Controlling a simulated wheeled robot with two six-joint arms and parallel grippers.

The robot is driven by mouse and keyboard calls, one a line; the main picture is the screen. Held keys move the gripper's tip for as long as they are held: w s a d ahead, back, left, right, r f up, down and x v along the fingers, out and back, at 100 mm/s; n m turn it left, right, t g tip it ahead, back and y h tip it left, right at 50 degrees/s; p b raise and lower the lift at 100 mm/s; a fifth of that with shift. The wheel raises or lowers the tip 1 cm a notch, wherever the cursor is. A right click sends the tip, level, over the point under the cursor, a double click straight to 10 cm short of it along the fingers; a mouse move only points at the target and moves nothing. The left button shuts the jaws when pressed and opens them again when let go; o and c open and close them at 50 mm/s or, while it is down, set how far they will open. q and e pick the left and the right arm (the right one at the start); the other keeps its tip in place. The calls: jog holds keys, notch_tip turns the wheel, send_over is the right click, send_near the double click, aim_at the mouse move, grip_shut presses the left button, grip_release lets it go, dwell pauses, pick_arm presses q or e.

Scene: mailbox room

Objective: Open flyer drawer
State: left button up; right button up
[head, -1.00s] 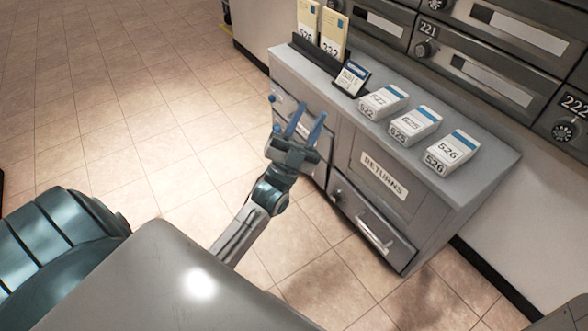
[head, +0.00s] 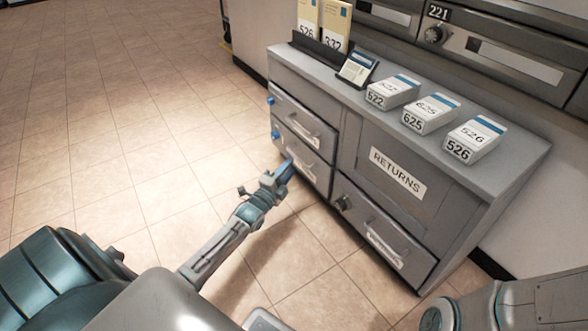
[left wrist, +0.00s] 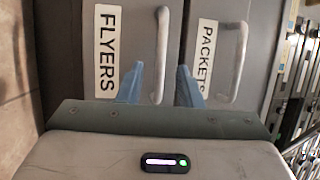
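The grey cabinet has two stacked drawers on its left side. The lower one is the flyer drawer (head: 300,150), shut, with a bar handle; in the left wrist view its "FLYERS" label (left wrist: 107,52) and handle (left wrist: 161,55) show. The packets drawer (head: 308,121) is above it, also shut; its handle (left wrist: 232,62) shows in the left wrist view. My left gripper (head: 284,170) is just in front of the flyer drawer. In the left wrist view its blue fingers (left wrist: 159,87) are apart, one on each side of the flyer handle's line, holding nothing. My right gripper is out of view.
To the right are a "RETURNS" panel (head: 397,172) and a drawer with a handle (head: 384,250) below it. Several white boxes, such as the 625 one (head: 431,112), and a card holder stand on the cabinet top (head: 515,158). The floor at left is clear.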

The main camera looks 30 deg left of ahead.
pick_arm(q)
jog(key=w+b, duration=0.1)
jog(key=w, duration=0.1)
jog(key=w+b, duration=0.1)
jog(key=w, duration=0.1)
jog(key=shift+r, duration=0.4)
jog(key=shift+c, duration=0.2)
grip_shut()
